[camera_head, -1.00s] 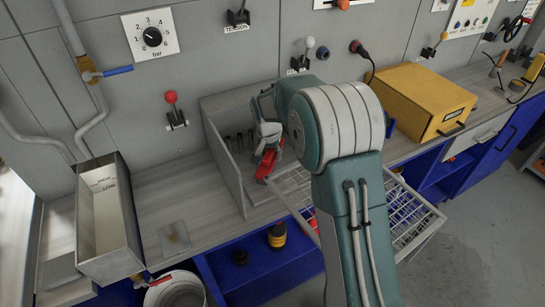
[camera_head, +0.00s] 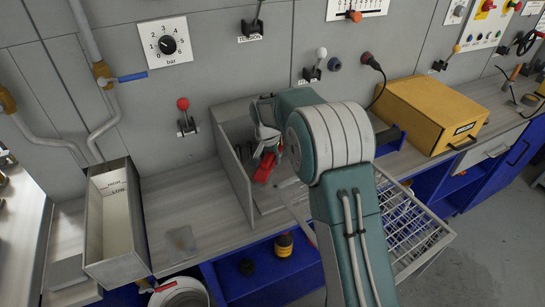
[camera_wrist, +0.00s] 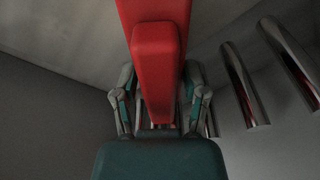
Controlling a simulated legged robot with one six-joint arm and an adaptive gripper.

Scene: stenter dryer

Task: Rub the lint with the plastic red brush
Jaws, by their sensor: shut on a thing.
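The plastic red brush (camera_head: 265,167) is in my gripper (camera_head: 268,142), inside an open grey box on the counter. In the wrist view the red brush (camera_wrist: 157,65) fills the upper middle, and my gripper's fingers (camera_wrist: 160,110) are shut on it from both sides. The brush's far end and bristles are hidden there. A thin greyish square with a faint brown smudge (camera_head: 182,241) lies flat on the counter left of the box. It may be the lint, but I cannot tell for certain. My gripper is apart from it.
The grey box (camera_head: 231,160) has upright walls around my gripper. Shiny metal pegs (camera_wrist: 238,85) stand close to its right in the wrist view. A tall open tray (camera_head: 120,240) is at left, a wire basket (camera_head: 415,225) at right, and a yellow box (camera_head: 425,112) beyond. Bare counter (camera_head: 185,195) lies between.

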